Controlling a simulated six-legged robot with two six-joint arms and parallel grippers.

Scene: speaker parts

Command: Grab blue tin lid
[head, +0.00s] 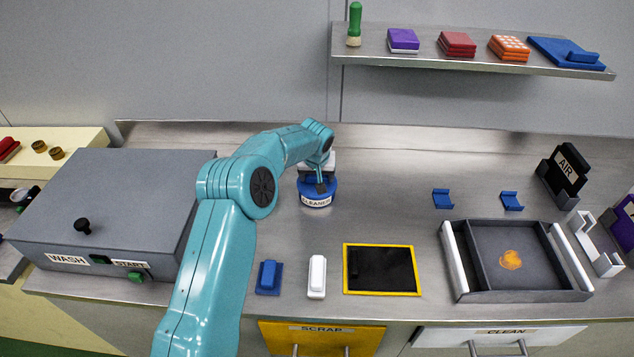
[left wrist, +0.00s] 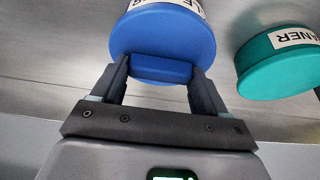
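My left arm reaches across the counter in the head view. Its gripper (head: 322,181) is at a blue tin (head: 317,190). In the left wrist view, a round blue lid (left wrist: 165,30) with a blue block handle (left wrist: 161,71) fills the top middle. My left gripper (left wrist: 161,68) has one finger on each side of the handle, very close to its ends. Whether the fingers press on it is unclear. A teal tin (left wrist: 277,65) with a partly visible "ANER" label stands to the right in that view. My right gripper is in neither view.
A grey WASH box (head: 120,190) stands on the left. Small blue (head: 268,277) and white (head: 317,276) blocks lie in front of the tin, near a yellow-framed black panel (head: 382,269). A grey tray (head: 510,291) is at right. Clear counter lies right of the tin.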

